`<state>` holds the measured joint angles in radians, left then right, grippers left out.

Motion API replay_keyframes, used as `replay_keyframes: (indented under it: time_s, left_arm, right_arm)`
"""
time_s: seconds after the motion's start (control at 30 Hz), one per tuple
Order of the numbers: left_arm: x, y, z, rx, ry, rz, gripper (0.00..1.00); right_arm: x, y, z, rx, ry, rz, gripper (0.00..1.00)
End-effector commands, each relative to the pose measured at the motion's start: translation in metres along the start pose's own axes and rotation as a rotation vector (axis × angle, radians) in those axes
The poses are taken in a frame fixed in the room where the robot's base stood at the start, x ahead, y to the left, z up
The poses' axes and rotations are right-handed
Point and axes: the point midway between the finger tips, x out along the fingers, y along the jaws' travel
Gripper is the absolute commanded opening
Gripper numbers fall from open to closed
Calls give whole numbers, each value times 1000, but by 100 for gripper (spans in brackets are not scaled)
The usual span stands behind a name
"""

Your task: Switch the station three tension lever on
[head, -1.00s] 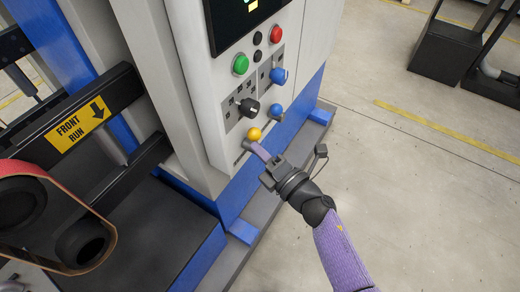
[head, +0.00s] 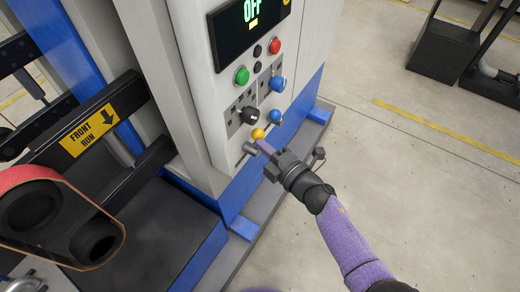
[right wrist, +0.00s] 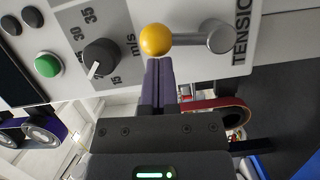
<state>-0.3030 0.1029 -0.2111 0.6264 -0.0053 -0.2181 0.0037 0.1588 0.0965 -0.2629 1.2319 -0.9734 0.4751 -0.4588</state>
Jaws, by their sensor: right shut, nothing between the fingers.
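The tension lever is a short grey metal arm (right wrist: 203,40) with a yellow ball knob (right wrist: 156,39) at its end, beside a partly cut-off label that begins "TENSIO". In the head view, the yellow knob (head: 258,133) is low on the grey control panel. My right gripper (head: 262,146) is shut and empty, its fingertips right by the knob. In the right wrist view, the shut fingers (right wrist: 160,64) point at the knob from just below; I cannot tell whether they touch it. My left gripper is not in view. No station number is legible.
A belt on rollers (head: 50,215) is at left.

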Motion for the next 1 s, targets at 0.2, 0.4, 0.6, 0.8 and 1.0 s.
replay_keyframes:
  time_s: [0.2, 0.4, 0.6, 0.8, 1.0]
  left_arm:
    - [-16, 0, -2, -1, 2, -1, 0]
    - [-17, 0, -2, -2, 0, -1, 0]
    - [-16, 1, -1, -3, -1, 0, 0]
    - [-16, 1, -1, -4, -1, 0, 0]
    - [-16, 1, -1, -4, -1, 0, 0]
  right_arm:
    - [3, 6, 9, 146, 0, -46, 0]
    - [5, 4, 15, 208, 0, -64, 0]
    - [6, 4, 19, 206, 0, -64, 0]
    - [7, 4, 20, 206, 0, -64, 0]
    - [7, 4, 20, 205, 0, -63, 0]
